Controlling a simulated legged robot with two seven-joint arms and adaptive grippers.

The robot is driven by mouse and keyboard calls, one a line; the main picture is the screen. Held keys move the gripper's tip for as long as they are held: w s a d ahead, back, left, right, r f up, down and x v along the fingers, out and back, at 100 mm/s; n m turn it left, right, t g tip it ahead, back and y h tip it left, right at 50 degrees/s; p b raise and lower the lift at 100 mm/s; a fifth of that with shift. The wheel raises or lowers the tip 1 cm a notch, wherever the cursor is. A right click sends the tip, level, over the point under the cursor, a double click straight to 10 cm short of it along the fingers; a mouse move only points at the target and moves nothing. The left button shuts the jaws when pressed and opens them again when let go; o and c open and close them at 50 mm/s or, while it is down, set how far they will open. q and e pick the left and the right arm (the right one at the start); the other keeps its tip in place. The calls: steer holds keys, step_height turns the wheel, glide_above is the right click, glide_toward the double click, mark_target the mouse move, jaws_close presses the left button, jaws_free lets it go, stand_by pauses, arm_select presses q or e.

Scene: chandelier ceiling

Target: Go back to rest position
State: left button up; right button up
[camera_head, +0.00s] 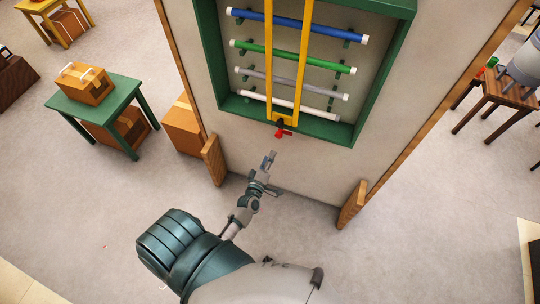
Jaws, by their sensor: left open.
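My left gripper (267,163) is in the middle of the head view, at the end of my arm, which comes up from the bottom. It is open, and I see nothing between its fingers. It is in front of the upright panel, below a small red valve handle (283,133), and looks apart from it. My right gripper is not in view.
The grey panel (400,80) carries a green frame (330,134) with blue, green, grey and white tubes and yellow uprights. Wooden feet (352,204) brace it. A green table (105,110) with a wooden box stands left. Another table (505,93) stands right.

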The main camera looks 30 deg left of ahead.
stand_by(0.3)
arm_select(q)
steer(key=s+d+f+m+g+h+b, duration=0.1)
steer(key=s+d+f+m+g, duration=0.2)
steer(key=f, duration=0.7)
steer(key=s+d+f+m+g+h+b, duration=0.1)
steer(key=s+d+f+m+g+h, duration=0.3)
steer(key=f, duration=0.6)
steer(key=s+d+f+m+y+b, duration=0.1)
steer(key=s+f+m, duration=0.1)
steer(key=s+f, duration=0.6)
steer(key=s+f+m+g+b, duration=0.1)
steer(key=s+f+m+g, duration=0.3)
steer(key=s+f, duration=0.6)
steer(key=s+f+m+g+b, duration=0.2)
steer(key=s+f+m+g, duration=0.3)
steer(key=s+f, duration=0.5)
steer(key=s, duration=0.8)
steer(key=shift+s+d+f+m, duration=0.2)
steer(key=shift+s+d+m, duration=0.1)
steer(key=shift+s, duration=0.1)
